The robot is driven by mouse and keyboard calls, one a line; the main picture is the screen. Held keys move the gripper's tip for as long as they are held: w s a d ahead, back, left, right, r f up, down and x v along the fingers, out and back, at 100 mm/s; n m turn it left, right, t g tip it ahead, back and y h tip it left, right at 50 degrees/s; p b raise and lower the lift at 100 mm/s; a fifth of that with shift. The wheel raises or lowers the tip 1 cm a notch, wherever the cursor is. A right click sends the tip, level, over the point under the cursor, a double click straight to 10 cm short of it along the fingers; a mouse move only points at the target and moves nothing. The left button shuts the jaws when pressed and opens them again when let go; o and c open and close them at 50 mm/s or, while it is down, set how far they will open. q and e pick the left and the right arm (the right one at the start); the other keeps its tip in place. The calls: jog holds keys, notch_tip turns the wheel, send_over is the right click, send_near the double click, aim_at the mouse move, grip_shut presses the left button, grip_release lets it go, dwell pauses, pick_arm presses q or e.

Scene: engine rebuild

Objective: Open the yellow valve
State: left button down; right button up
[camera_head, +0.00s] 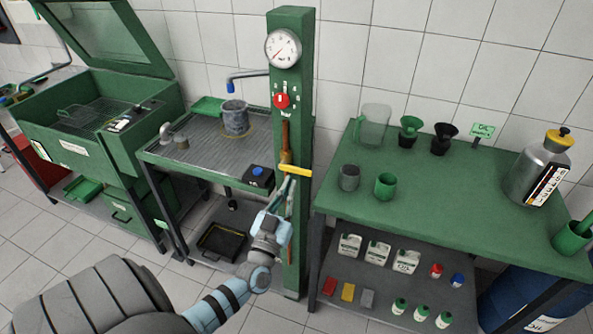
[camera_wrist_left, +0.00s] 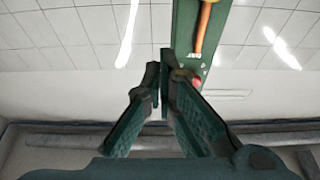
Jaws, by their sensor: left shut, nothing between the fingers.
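The yellow valve handle (camera_head: 295,170) sticks out sideways, roughly level, from the front of the green post (camera_head: 292,50). My left gripper (camera_head: 289,184) is just below the handle in the head view, its fingers pointing up. Whether it touches the handle cannot be told. In the left wrist view, the left gripper (camera_wrist_left: 161,62) has its fingertips together with nothing between them. The green post (camera_wrist_left: 185,40) rises behind them there, and the handle is not clearly visible. My right gripper is not in view.
A round gauge (camera_head: 283,48) and a red knob (camera_head: 282,101) sit on the post above the handle. A ribbed worktable (camera_head: 190,160) with a metal pot (camera_head: 235,117) stands left. A green table (camera_head: 440,200) with cups and bottles stands right.

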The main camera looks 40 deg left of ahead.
pick_arm(q)
notch_tip(320, 180, up, 3)
send_over(302, 173)
jog(key=s+d, duration=0.2)
jog(key=s, duration=0.1)
jog(key=f+b, duration=0.2)
jog(key=w+f+b, duration=0.1)
jog(key=f, duration=0.1)
jog(key=shift+w+a, duration=0.1)
jog(key=shift+a, duration=0.3)
jog(key=shift+d+f+m+h, duration=0.2)
jog(key=shift+f+m+h, duration=0.15)
jog(key=shift+m, duration=0.55)
notch_tip(302, 173, down, 8)
jog(key=a+m+g+h+b, duration=0.1)
jog(key=m+h, duration=0.5)
jog(key=m, duration=1)
jog(key=shift+s+a+f+m+b, duration=0.15)
jog(key=shift+s+a+m+b, duration=0.2)
jog(key=shift+a+b, duration=0.3)
